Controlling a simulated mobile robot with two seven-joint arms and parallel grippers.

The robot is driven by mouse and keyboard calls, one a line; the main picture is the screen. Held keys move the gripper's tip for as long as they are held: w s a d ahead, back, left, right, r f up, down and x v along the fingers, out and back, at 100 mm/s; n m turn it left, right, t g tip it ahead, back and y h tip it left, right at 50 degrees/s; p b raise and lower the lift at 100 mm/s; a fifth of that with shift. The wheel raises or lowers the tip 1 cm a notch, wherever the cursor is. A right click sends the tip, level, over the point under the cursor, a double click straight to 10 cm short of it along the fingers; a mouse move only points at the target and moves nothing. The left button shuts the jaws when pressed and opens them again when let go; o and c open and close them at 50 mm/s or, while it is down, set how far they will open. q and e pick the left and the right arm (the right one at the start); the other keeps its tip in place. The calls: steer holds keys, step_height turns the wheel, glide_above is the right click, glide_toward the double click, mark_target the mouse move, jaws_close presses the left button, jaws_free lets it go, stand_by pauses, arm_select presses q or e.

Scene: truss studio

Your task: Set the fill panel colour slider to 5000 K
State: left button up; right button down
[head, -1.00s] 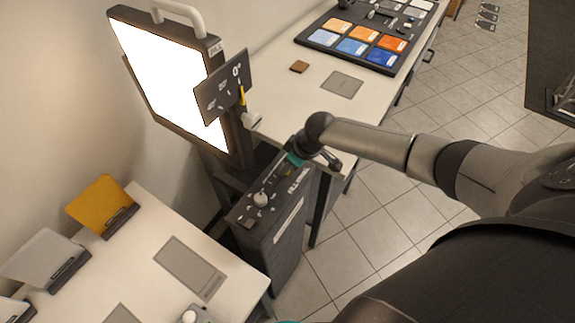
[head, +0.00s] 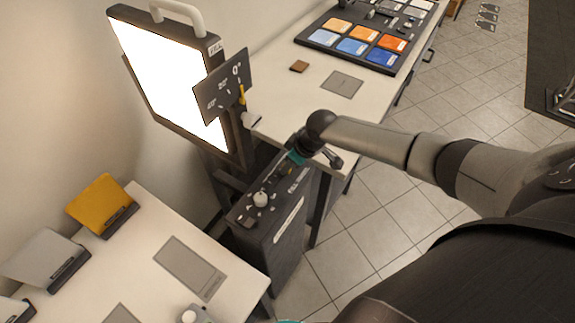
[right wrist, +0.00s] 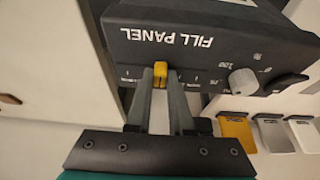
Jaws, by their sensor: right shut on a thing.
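The dark fill panel control box (head: 277,237) stands between the two white tables in the head view. In the right wrist view the box (right wrist: 215,38) shows its "FILL PANEL" lettering upside down, and a small yellow slider handle (right wrist: 160,73) sits in a track with tick marks. My right gripper (right wrist: 160,80) is shut on this handle, a fingertip on each side. In the head view my right gripper (head: 288,167) reaches the far end of the box top and hides the slider. The scale numbers by the slider are not readable.
A pale round knob (head: 260,199) stands on the box top near the slider; it also shows in the right wrist view (right wrist: 243,81). The lit fill panel (head: 170,80) stands behind, with a tilt-angle plate (head: 222,86). Tables flank the box on both sides.

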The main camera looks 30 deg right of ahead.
steer(key=shift+w+d+b, duration=0.2)
steer(key=shift+w+d, duration=0.1)
steer(key=shift+d, duration=0.2)
steer(key=shift+w+d+b, duration=0.2)
steer(key=shift+w+d, duration=0.05)
steer(key=shift+d, duration=0.2)
steer(key=c, duration=0.8)
jaws_free()
steer(key=shift+r, duration=0.15)
steer(key=p+v, duration=0.1)
steer(key=v, duration=1.4)
steer(key=shift+p, duration=0.35)
steer(key=shift+s, duration=0.1)
